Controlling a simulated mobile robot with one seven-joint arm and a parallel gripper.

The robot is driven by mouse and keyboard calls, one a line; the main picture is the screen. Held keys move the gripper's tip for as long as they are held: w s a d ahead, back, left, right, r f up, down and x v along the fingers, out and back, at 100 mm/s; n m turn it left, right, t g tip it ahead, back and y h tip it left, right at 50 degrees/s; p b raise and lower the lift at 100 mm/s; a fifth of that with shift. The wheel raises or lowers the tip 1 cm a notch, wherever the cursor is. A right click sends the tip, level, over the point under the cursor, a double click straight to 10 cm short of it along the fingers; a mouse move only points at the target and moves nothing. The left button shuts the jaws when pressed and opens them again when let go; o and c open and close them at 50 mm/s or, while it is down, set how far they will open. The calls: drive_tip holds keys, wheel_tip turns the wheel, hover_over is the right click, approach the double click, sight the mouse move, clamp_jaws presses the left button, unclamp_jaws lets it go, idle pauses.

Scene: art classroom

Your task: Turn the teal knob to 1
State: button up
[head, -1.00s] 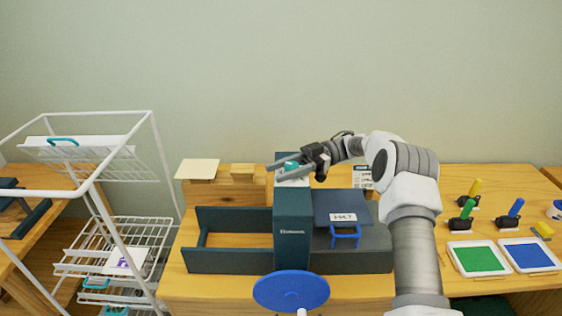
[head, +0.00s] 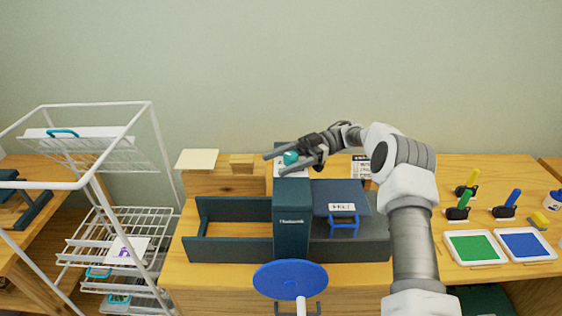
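The teal knob (head: 291,158) is a small rounded knob at the top back of the dark teal press-like machine (head: 292,217). My gripper (head: 274,163) comes in from the right above the machine. Its two fingers are spread apart, pointing left, and the knob shows between them. I cannot tell whether either finger touches the knob. A pale plate (head: 284,171) lies under the knob, partly hidden by a finger. The numbers around the knob and its setting are too small to read.
A blue disc (head: 290,281) on a white stem stands in front of the machine. A white wire rack (head: 150,130) is at left. Green (head: 474,247) and blue (head: 525,244) trays lie at right. A white-labelled blue handle (head: 343,218) sits on the machine's right part.

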drive_tip(key=shift+r, duration=0.1)
drive_tip(key=shift+r, duration=0.35)
wheel_tip(320, 180, up, 3)
drive_tip(key=shift+f, duration=0.1)
drive_tip(key=s+d+r+p, duration=0.1)
drive_tip(key=s+d+r, duration=0.2)
drive_tip(key=d+r, duration=0.4)
drive_tip(key=shift+s+d+r+p, duration=0.2)
drive_tip(key=shift+d+p, duration=0.15)
drive_tip(key=shift+d, duration=1.75)
